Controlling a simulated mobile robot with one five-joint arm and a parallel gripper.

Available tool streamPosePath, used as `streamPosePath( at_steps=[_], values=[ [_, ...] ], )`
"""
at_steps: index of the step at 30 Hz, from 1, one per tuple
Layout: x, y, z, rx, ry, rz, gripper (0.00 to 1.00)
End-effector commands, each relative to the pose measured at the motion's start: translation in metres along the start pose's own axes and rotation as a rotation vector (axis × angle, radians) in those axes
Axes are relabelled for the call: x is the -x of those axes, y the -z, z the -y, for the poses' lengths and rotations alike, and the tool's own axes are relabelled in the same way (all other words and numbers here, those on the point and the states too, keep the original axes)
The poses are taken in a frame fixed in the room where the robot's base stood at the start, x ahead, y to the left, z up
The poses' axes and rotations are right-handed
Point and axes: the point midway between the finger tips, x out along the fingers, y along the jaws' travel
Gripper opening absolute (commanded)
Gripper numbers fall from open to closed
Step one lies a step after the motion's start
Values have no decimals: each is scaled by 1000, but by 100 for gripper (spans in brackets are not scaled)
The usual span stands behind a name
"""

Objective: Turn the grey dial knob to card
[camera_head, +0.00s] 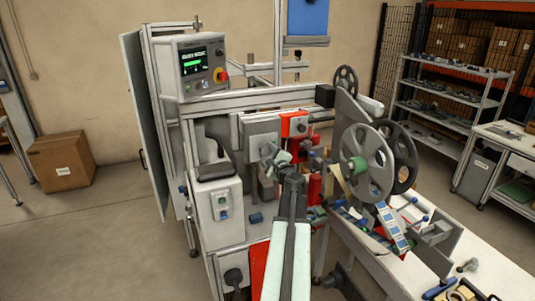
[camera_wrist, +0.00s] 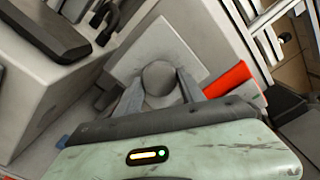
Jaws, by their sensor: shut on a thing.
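The grey dial knob (camera_wrist: 158,76) is a round grey disc on a light grey square plate (camera_wrist: 150,44) in the wrist view. My gripper (camera_wrist: 160,92) has one finger on each side of the knob and is shut on it. In the head view my gripper (camera_head: 274,156) reaches the front of the grey box (camera_head: 261,128) on the machine, and the knob is hidden there or too small to tell. I cannot read any card mark or see a pointer on the knob.
A red part (camera_wrist: 232,79) sits just right of the plate. In the head view, grey reels (camera_head: 367,163) stand to the right, a white box with switches (camera_head: 220,210) to the left, and a control panel (camera_head: 201,66) above left.

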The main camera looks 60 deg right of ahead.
Motion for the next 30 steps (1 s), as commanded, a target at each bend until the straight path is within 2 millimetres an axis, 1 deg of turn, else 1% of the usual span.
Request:
streamPosePath(
  at_steps=[13,14,15,16,26,29,30],
  values=[
    [1,0,-2,-5,-3,0,6],
    [1,0,-2,-5,-3,0,49],
    [1,0,-2,-5,-3,0,60],
    [1,0,-2,-5,-3,0,68],
    [1,0,-1,-7,-1,0,68],
    [8,-1,-1,-7,-1,0,68],
    [13,-1,-1,-7,-1,-1,68]
  ],
)
